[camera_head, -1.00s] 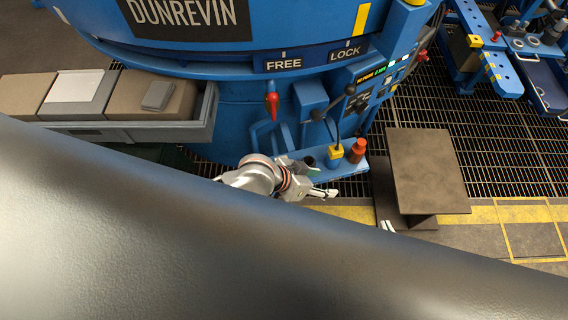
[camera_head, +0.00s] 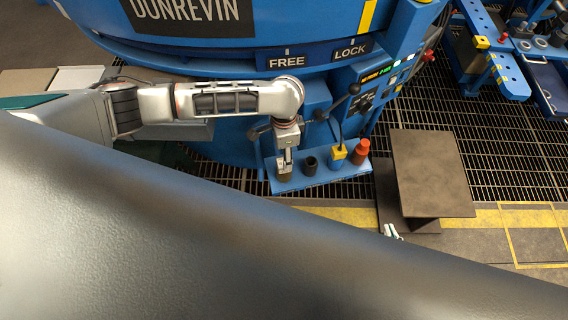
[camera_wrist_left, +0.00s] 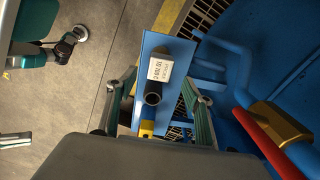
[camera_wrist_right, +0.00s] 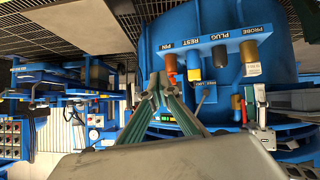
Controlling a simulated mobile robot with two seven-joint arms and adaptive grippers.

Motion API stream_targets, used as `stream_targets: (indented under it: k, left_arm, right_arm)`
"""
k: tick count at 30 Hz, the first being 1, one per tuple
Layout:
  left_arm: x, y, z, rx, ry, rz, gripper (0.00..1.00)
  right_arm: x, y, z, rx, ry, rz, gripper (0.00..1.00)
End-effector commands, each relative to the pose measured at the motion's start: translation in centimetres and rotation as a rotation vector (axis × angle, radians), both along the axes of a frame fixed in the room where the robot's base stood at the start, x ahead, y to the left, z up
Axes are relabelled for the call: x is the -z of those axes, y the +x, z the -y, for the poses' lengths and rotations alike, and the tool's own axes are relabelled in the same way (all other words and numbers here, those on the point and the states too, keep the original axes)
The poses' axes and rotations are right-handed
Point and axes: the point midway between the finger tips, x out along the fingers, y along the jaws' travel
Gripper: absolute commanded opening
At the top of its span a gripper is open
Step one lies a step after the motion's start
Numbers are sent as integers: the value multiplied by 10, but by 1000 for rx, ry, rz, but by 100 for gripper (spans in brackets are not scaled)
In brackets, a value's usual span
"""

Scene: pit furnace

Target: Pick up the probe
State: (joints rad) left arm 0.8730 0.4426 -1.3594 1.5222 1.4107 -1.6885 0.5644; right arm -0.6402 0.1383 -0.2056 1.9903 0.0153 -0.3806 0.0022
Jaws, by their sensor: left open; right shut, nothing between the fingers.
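The probe (camera_head: 285,174) is a tan cylinder at the left end of the blue shelf. In the left wrist view it is a block with a white label (camera_wrist_left: 160,68) reading "TO 700 C". It also shows in the right wrist view (camera_wrist_right: 250,58), beside the word PROBE. My left gripper (camera_head: 285,161) points down over the probe; in the left wrist view its open green-padded fingers (camera_wrist_left: 157,92) lie either side of the shelf. I cannot tell if they touch the probe. My right gripper (camera_head: 390,231) shows only its tips near the brown plate; its fingers (camera_wrist_right: 156,82) are together and empty.
A brown plate (camera_head: 430,170) is to the right. The blue furnace (camera_head: 300,25) stands behind.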

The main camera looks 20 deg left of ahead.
Motion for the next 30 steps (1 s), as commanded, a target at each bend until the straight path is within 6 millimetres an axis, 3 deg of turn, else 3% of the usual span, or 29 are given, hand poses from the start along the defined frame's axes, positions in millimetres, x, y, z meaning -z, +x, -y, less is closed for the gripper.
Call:
stream_targets:
  k: [15,23,28,30]
  left_arm:
    - [63,-2,0,1,-3,-6,51]
    - [62,1,0,1,-4,1,51]
    - [63,0,0,1,-3,1,10]
    - [63,0,0,1,-3,1,6]
  right_arm:
    - [22,3,8,-4,-32,2,0]
    - [14,9,8,-4,-33,18,0]
    - [17,6,8,-4,-33,11,0]
    - [18,5,8,-4,-33,8,0]
